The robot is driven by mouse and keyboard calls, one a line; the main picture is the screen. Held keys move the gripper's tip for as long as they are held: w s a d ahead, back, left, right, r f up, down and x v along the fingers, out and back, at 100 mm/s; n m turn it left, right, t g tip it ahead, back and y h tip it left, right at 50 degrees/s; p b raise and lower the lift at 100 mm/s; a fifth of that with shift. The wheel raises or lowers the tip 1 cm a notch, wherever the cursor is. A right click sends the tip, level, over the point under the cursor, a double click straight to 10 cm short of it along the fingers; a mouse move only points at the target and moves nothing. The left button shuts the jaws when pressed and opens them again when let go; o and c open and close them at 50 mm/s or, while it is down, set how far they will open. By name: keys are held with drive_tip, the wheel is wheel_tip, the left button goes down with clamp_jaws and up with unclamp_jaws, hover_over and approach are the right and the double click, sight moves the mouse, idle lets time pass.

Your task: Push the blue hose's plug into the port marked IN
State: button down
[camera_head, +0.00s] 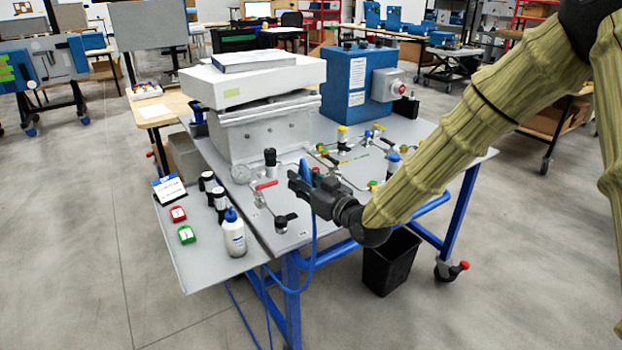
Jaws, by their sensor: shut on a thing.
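My gripper (299,183) is over the front part of the grey workbench (276,240), near the valves and fittings. It is shut on the end of the blue hose (313,245), which hangs down from the jaws past the bench's front edge. A bit of blue shows at the jaws, but the plug itself is mostly hidden by the gripper. The port marked IN cannot be made out at this size. Black-capped fittings (281,222) stand on the bench just left of and below the gripper.
A white bottle (233,236) stands on the side shelf (205,262). A blue box (358,88) and white-topped analyser (252,82) stand behind. A black bin (388,263) is below.

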drive_tip(key=s+a+f+b, duration=0.2)
drive_tip(key=s+a+f, duration=0.1)
drive_tip(key=a, duration=0.1)
drive_tip(key=shift+a, duration=0.2)
idle(0.3)
drive_tip(key=shift+w+a+f+b, duration=0.25)
drive_tip(key=shift+a+f+b, duration=0.1)
drive_tip(key=shift+f, duration=0.1)
drive_tip(key=shift+w+a+f+b, duration=0.2)
drive_tip(key=shift+w+f+b, duration=0.1)
drive_tip(key=shift+f, duration=0.1)
idle(0.9)
drive_tip(key=shift+f+b, duration=0.75)
drive_tip(key=shift+f, duration=0.45)
idle(1.7)
drive_tip(key=c, duration=1.1)
unclamp_jaws()
drive_tip(key=shift+c, duration=0.2)
drive_tip(key=shift+s+d, duration=0.1)
drive_tip(key=shift+s, duration=0.05)
